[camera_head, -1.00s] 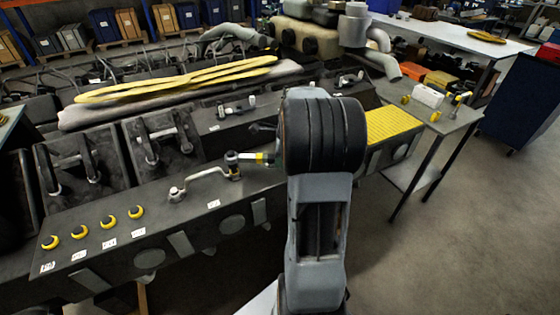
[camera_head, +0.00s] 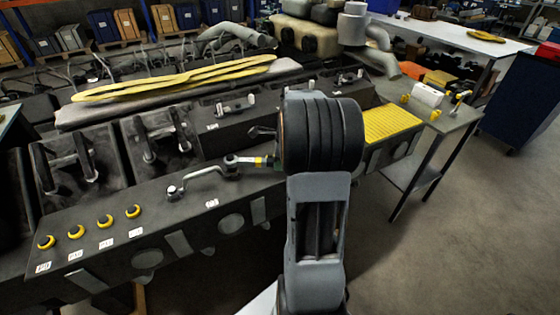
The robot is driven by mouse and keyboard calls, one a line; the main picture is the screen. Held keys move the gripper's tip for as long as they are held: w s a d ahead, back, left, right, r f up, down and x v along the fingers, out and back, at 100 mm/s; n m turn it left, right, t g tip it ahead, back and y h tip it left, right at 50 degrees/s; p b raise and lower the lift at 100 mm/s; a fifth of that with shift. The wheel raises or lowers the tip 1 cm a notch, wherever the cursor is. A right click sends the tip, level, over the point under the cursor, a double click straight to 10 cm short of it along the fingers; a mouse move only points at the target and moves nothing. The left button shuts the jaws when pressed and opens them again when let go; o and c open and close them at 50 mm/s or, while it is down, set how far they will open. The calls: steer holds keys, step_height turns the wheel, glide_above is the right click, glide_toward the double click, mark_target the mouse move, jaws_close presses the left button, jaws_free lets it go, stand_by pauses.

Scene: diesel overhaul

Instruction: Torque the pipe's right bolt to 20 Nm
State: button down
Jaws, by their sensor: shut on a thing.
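The pipe (camera_head: 205,178) is a short bent silver tube on the dark engine's top ledge. Its left end has a bolt (camera_head: 173,191). Its right end, with the right bolt, lies under the head of a wrench (camera_head: 243,161). The wrench has a silver head and a yellow band on its handle. It lies nearly level, its head at the right bolt; I cannot tell whether it is fully seated. My gripper (camera_head: 273,162) is shut on the wrench's handle end, mostly hidden behind my thick dark wrist. The bolt itself and any torque reading are not visible.
Several yellow rings (camera_head: 105,221) with white labels lie on the ledge at left. Dark covers with handles (camera_head: 158,145) stand behind the pipe. A yellow grid mat (camera_head: 392,124) and a side table (camera_head: 445,122) with small items are at right. The floor at right is clear.

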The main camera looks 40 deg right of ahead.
steer(key=shift+s, duration=0.1)
steer(key=shift+s+a, duration=0.2)
steer(key=shift+a, duration=0.05)
steer(key=shift+s+a+f, duration=0.15)
steer(key=shift+s+a, duration=0.25)
stand_by(0.7)
steer(key=shift+a, duration=0.1)
steer(key=shift+s+a+m, duration=0.25)
steer(key=shift+s+m, duration=0.05)
steer(key=shift+m, duration=0.1)
steer(key=shift+s+a+p, duration=0.1)
steer(key=shift+a+p, duration=0.05)
steer(key=shift+p, duration=0.2)
steer(key=shift+s+a+m, duration=0.15)
steer(key=shift+a+m, duration=0.05)
steer(key=shift+m, duration=0.1)
steer(key=shift+s+a, duration=0.1)
stand_by(0.4)
